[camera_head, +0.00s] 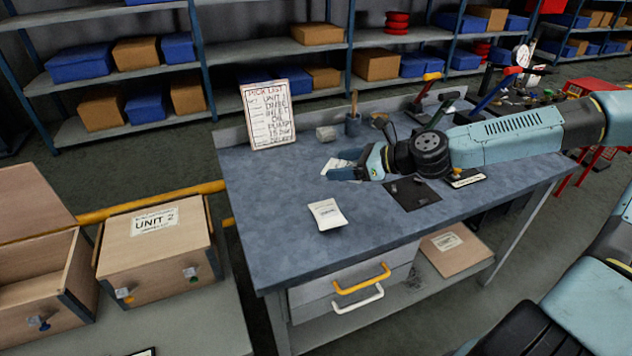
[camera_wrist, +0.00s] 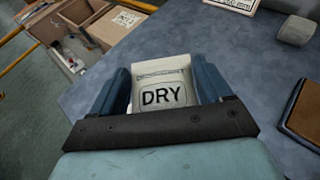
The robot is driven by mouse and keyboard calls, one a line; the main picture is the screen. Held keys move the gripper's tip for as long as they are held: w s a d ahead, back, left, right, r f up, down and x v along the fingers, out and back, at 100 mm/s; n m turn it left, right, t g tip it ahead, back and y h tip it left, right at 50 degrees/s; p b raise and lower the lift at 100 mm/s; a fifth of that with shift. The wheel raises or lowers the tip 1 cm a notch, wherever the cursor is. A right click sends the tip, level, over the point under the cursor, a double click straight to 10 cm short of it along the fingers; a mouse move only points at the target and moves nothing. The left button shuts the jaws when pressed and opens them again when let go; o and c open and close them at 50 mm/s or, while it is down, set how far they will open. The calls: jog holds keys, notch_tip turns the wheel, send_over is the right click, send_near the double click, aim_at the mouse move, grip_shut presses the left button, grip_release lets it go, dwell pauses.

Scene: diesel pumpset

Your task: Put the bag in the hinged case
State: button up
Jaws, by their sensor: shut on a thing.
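A white bag marked DRY (camera_wrist: 163,95) lies between the fingers of my gripper (camera_wrist: 165,92) in the wrist view. My gripper (camera_head: 358,168) also shows over the workbench in the head view, with the white bag (camera_head: 338,164) at its fingertips, partly hidden. It is shut on this bag. A second white packet (camera_head: 327,214) lies flat on the bench, nearer the front. At the left is an open wooden hinged case (camera_head: 40,285) with its lid raised. Beside it stands a wooden case with a closed lid labelled UNIT 2 (camera_head: 155,222). Both also show at the wrist view's upper left (camera_wrist: 78,45).
The blue-grey workbench (camera_head: 270,200) carries a pick list board (camera_head: 269,115), a cup (camera_head: 353,124), a dark mat (camera_head: 412,193) and tools at the right. A yellow rail (camera_head: 150,200) runs behind the cases. The bench's left part is clear.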

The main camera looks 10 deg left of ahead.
aim_at(331, 162)
jog(key=w+a+f, duration=0.2)
jog(key=w+a, duration=0.1)
jog(key=shift+w+a, duration=0.1)
jog(key=shift+a, duration=0.1)
jog(key=w+a+f, duration=0.1)
jog(key=f, duration=0.2)
jog(key=w+a+f, duration=0.1)
jog(key=shift+w+a+f, duration=0.25)
jog(key=shift+w+a, duration=0.1)
jog(key=shift+w+a+f, duration=0.3)
jog(key=shift+f, duration=0.25)
jog(key=shift+w+a+f, duration=0.15)
jog(key=shift+f, duration=1.65)
jog(key=shift+f, duration=0.1)
jog(key=o, duration=1)
jog(key=shift+o, duration=0.2)
